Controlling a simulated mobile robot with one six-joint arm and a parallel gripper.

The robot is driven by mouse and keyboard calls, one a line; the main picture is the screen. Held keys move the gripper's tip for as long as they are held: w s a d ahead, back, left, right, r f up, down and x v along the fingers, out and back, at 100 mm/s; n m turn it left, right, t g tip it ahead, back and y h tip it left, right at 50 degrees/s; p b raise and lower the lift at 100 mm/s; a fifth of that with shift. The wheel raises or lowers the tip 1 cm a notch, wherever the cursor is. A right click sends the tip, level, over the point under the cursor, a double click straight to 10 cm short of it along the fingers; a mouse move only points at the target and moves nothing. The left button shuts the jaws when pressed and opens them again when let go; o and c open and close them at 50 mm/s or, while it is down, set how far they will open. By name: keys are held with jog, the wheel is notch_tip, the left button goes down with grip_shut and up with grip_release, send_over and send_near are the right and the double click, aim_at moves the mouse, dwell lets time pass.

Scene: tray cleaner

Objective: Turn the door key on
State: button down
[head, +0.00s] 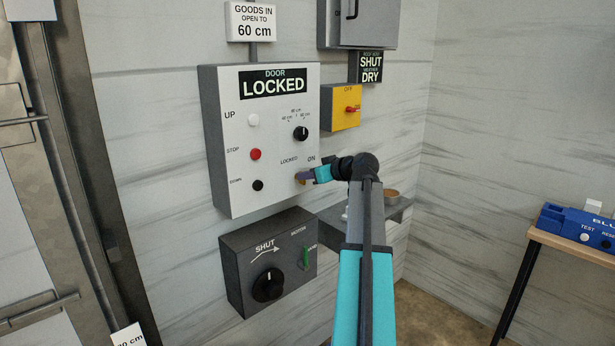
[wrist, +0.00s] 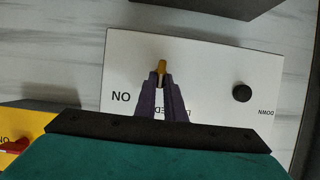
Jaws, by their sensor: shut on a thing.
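The door control panel (head: 229,150) is a pale box on the wall, with a black display reading "DOOR LOCKED" (head: 273,83). Low on its face are the marks "LOCKED" and "ON". The brass-yellow door key (wrist: 161,68) shows in the wrist view between and just beyond my purple fingertips, close to the panel face. My gripper (head: 304,176) reaches the panel's lower right in the head view, and its fingers (wrist: 160,82) are shut on the key. The fingers hide most of the key switch and part of the "LOCKED" mark, so I cannot tell the key's exact angle.
The panel also carries a white UP button (head: 253,120), a red STOP button (head: 256,154), a black DOWN button (head: 258,185) and a black dial (head: 301,133). A yellow switch box (head: 340,108) is to its right. A dark box (head: 236,262) with a knob sits below.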

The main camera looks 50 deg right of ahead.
jog(key=shift+d+y, duration=0.1)
jog(key=shift+y, duration=0.2)
jog(key=m+y+b, duration=0.1)
jog(key=m, duration=0.1)
jog(key=d+m+t+y+b, duration=0.1)
jog(key=m+y, duration=0.1)
jog(key=m, duration=0.1)
jog(key=f+m+y+b, duration=0.1)
jog(key=m, duration=0.2)
jog(key=shift+d+t, duration=0.2)
jog(key=shift+t, duration=0.2)
jog(key=shift+y, duration=0.4)
jog(key=c, duration=1.8)
grip_release()
jog(key=shift+c, duration=0.2)
jog(key=shift+s, duration=0.2)
